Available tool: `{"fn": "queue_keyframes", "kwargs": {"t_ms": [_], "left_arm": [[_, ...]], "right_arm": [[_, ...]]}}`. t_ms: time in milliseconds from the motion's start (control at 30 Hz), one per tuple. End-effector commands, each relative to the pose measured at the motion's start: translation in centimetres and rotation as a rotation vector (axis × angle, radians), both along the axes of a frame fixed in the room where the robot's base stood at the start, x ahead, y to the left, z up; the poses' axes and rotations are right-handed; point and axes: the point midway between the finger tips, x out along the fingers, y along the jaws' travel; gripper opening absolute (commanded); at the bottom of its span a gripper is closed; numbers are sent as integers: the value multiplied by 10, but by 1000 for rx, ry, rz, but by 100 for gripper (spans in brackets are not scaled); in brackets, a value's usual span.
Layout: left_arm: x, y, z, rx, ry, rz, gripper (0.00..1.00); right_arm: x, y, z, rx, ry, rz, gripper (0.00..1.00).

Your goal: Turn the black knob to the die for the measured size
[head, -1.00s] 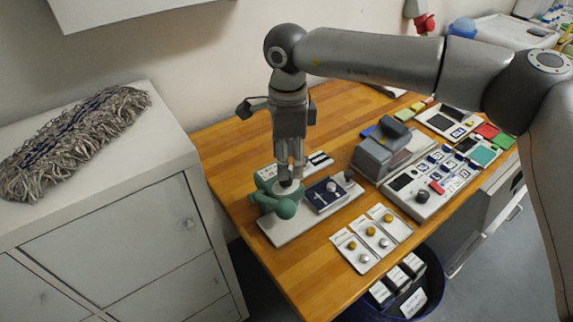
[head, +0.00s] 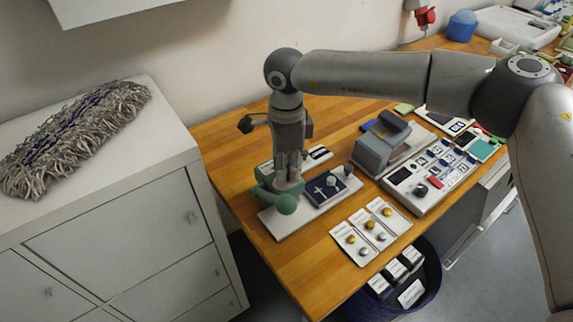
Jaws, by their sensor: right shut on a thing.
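A green press (head: 266,191) with a round ball handle (head: 287,204) stands on a pale base board (head: 275,228) near the table's left edge. My right gripper (head: 288,181) points straight down onto the top of the press. It is shut on the small black knob there, which the fingers and the press now mostly hide. Beside it on the same board is a dark blue panel (head: 322,190) with a white round piece (head: 332,181) and a black post (head: 348,170). Dies and markings on the press are too small to read. My left gripper is out of view.
Three white cards (head: 353,244) with gold and silver buttons lie right of the board. A grey machine (head: 381,143) and a white control panel (head: 417,207) with another black knob (head: 421,189) stand further right. A blue bin (head: 428,290) is below the front edge.

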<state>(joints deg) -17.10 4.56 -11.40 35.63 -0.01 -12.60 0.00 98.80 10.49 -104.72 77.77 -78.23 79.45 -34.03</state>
Motion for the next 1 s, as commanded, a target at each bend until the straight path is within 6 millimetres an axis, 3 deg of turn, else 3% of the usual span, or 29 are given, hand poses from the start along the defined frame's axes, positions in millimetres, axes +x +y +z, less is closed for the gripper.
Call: {"fn": "queue_keyframes", "kwargs": {"t_ms": [267,467,1000], "left_arm": [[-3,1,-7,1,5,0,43],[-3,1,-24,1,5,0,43],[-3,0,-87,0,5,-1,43]], "right_arm": [[1,0,-1,0,-2,-30,3],[1,0,-3,2,-3,-126,3],[1,0,-4,3,-4,-614,3]]}}
